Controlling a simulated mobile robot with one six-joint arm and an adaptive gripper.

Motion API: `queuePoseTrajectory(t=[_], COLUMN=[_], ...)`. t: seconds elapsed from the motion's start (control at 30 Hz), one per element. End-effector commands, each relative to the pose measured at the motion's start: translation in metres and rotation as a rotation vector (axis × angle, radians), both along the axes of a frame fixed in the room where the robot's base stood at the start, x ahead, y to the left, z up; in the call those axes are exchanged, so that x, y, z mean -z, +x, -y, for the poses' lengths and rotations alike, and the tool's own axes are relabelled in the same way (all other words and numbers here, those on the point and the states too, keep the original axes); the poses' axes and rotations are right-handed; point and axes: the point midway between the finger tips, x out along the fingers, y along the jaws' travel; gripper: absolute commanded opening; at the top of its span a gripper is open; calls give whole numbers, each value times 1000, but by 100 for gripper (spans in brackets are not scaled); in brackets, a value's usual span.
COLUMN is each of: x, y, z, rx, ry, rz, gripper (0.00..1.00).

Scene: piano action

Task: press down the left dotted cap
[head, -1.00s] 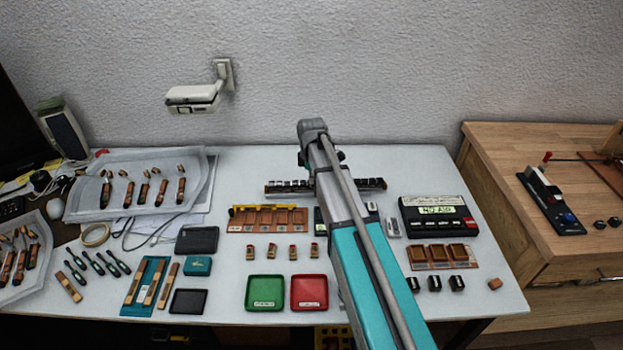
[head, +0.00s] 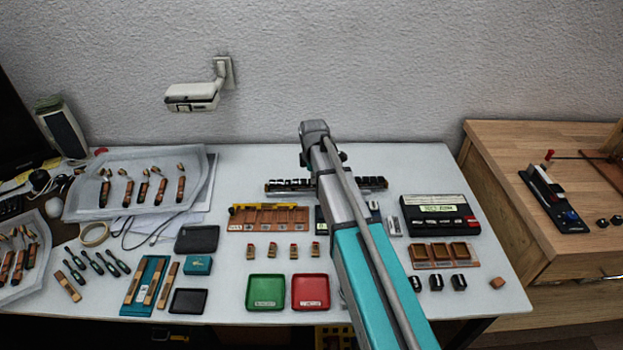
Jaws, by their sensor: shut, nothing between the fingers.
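No cap with clear dots can be made out in the head view. Small dark caps (head: 436,283) with pale marks stand at the right front of the white table, the leftmost close beside my arm. A long rail with a row of black pieces (head: 283,185) lies at the back, its middle hidden behind my arm. A dark object (head: 320,215) is partly covered by my arm. My arm reaches from the lower right up over the table, and its end joint is above the rail. My gripper is hidden behind the arm, so its fingers and any contact do not show.
A black box with a pale label (head: 437,215) stands at the right. Green (head: 266,290) and red (head: 310,291) trays lie at the front. Wooden holders (head: 268,218), small blocks and tools spread leftward. A wooden cabinet (head: 500,190) adjoins the right side.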

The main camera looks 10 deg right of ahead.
Motion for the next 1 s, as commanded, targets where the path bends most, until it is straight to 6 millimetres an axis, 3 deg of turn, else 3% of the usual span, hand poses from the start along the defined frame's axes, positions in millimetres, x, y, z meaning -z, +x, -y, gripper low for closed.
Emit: queuePoseTrajectory(t=[0.4, 1.0], x=[-4, -8], y=[14, 14], z=[-3, -4], rx=[-6, -6], ry=[2, 3], rz=[2, 0], gripper=[0, 0])
